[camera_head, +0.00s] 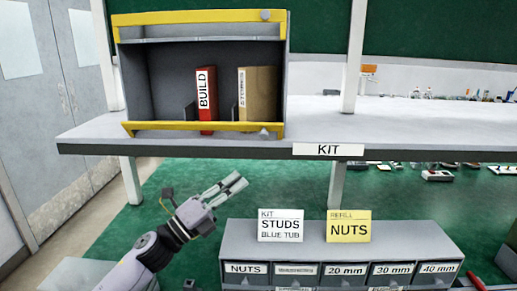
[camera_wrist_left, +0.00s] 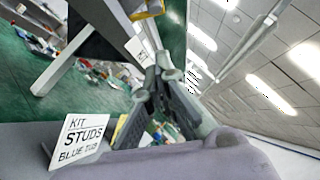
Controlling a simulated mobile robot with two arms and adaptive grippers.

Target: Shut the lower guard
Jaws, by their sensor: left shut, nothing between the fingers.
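A grey open-fronted cabinet (camera_head: 150,75) stands on the shelf. Its lower guard (camera_head: 190,127) is a yellow bar across the bottom front edge, with a small grey knob (camera_head: 264,132) near its right end. Another yellow guard (camera_head: 200,16) runs along the top. I cannot tell for sure how far the lower guard is tilted. My left gripper (camera_head: 237,182) is shut and empty, below the shelf's front edge and apart from the lower guard. In the left wrist view its fingers (camera_wrist_left: 172,72) are close together, with a yellow piece of the cabinet (camera_wrist_left: 148,10) beyond. My right gripper is out of view.
A red BUILD binder (camera_head: 206,95) and a tan binder (camera_head: 258,93) stand in the cabinet. A grey bin unit (camera_head: 300,250) with sign cards stands below, right of my gripper.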

